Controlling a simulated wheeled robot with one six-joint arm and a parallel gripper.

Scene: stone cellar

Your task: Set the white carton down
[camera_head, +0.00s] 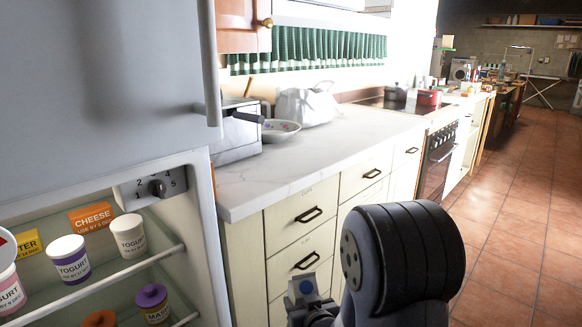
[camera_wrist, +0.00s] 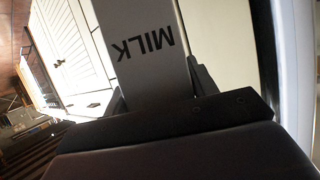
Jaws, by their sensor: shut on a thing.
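The white carton (camera_wrist: 150,75) fills the upper middle of the wrist view, with the word MILK upside down on its side. My gripper (camera_wrist: 160,92) is shut on it, with a dark finger on each side. In the head view the carton (camera_head: 304,289) shows only its pale top with a blue cap, low in front of the cream drawers. Its lower part is hidden by my gripper and arm, and I cannot see what is beneath it.
The open fridge (camera_head: 165,190) at left holds yogurt pots (camera_head: 70,258) and a cheese pack (camera_head: 92,218). The marble worktop (camera_head: 285,170) has a toaster (camera_head: 238,135), a bowl (camera_head: 281,131) and a white bag (camera_head: 306,106); its front part is clear. Tiled floor (camera_head: 520,240) is free at right.

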